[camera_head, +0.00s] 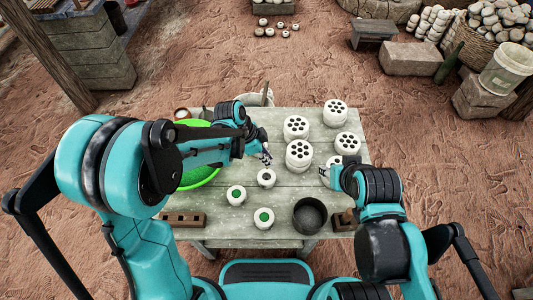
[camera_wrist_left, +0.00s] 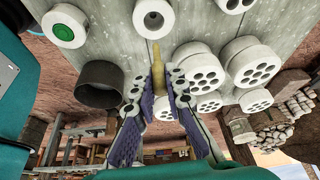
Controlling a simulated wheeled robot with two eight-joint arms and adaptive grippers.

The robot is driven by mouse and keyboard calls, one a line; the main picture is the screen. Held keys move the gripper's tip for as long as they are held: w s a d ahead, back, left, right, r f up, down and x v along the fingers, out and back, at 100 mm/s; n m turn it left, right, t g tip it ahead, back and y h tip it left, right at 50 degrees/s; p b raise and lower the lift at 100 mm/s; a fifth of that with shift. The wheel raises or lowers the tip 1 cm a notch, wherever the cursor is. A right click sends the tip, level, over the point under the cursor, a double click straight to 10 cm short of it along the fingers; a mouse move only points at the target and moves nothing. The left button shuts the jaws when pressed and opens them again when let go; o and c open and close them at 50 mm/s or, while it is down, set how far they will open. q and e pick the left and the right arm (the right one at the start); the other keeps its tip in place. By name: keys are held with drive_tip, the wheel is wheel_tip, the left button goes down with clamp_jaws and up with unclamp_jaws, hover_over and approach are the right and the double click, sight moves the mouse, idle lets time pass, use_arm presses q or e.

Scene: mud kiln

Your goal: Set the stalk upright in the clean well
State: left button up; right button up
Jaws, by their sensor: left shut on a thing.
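In the left wrist view a tan stalk (camera_wrist_left: 156,56) lies between the fingers of my left gripper (camera_wrist_left: 158,80), which is shut on it. Its tip points toward a small white well with a greyish, green-free centre (camera_wrist_left: 153,18), apart from it. In the head view my left gripper (camera_head: 265,157) hangs above the table, just behind the clean well (camera_head: 266,177); I cannot make out the stalk there. Two other wells (camera_head: 236,194) (camera_head: 263,217) have green centres. My right gripper (camera_head: 325,174) is over the table's right side, its jaws unclear.
Several white cylinders with holes (camera_head: 299,153) stand on the right of the table (camera_head: 290,193). A dark bowl (camera_head: 308,215) is at the front right. A green basin (camera_head: 203,177) sits on the left, partly behind my left arm. Wooden blocks (camera_head: 183,219) lie at the front edge.

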sight(267, 168)
use_arm(q)
drive_tip(key=shift+w+f+b, duration=0.1)
drive_tip(key=shift+f+b, duration=1.85)
drive_tip(key=shift+f, duration=0.8)
drive_tip(key=shift+f+b, duration=1.25)
drive_tip(key=shift+f, duration=0.1)
drive_tip(key=shift+f+b, duration=0.5)
drive_tip(key=shift+b, duration=0.1)
drive_tip(key=o, duration=0.9)
drive_tip(key=shift+o, duration=0.2)
drive_tip(key=shift+r, duration=0.1)
drive_tip(key=shift+r+p, duration=2.65)
drive_tip(key=shift+r, duration=0.85)
